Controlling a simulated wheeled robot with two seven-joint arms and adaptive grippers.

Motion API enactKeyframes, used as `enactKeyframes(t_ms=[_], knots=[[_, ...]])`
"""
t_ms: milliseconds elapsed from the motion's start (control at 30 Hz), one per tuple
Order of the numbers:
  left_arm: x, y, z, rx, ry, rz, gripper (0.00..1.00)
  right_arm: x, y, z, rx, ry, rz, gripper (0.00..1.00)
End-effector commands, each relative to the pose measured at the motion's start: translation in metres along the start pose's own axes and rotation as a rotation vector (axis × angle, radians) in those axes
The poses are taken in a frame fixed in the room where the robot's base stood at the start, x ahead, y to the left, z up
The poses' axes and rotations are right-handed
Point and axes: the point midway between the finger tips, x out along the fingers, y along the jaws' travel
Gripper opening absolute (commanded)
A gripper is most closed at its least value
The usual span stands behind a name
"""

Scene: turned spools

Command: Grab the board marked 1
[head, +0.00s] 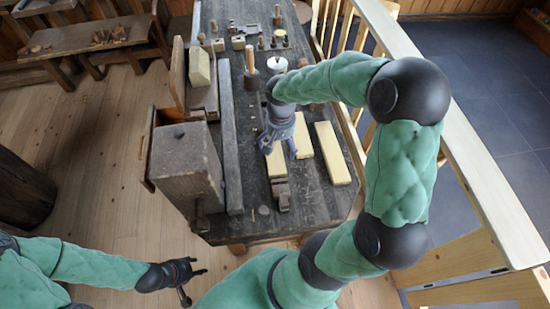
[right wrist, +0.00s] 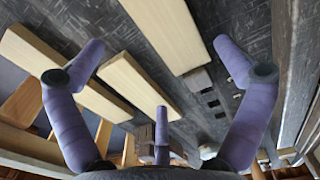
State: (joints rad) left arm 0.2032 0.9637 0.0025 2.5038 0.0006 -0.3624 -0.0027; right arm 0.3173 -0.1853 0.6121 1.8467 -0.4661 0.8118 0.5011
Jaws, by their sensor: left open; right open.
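Three pale yellow boards lie on the dark workbench (head: 323,208): a left board (head: 276,162), a middle board (head: 303,136) and a right board (head: 332,153). No number can be read on any of them. My right gripper (head: 279,149) is open and empty over the left board, partly covering it. In the right wrist view the open gripper (right wrist: 157,48) has one board (right wrist: 165,28) between its fingers, with another board (right wrist: 138,85) beside it. A third board (right wrist: 55,66) is partly behind a finger. My left gripper (head: 187,276) is open and empty, low beside the bench.
A large wooden block (head: 185,160) and a long grey beam (head: 230,140) stand left of the boards. Turned spools and tools crowd the bench's far end, with a white round piece (head: 277,65). A pale railing (head: 455,140) runs along the right.

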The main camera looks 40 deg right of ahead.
Motion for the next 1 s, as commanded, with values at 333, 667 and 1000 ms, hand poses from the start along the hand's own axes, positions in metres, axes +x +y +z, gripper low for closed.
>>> enactKeyframes(t_ms=[333,667,1000], knots=[[0.011,-0.004,-0.001,0.001,0.001,0.0,0.48,0.031,-0.002,0.0,-0.001,-0.001,0.0,1.0],[0.026,-0.009,-0.001,0.001,0.0,0.0,0.48,0.069,-0.004,-0.001,0.001,0.001,-0.001,1.0],[0.025,-0.009,-0.001,0.001,0.001,0.0,0.48,0.068,-0.004,-0.001,0.0,0.001,-0.001,0.6]])
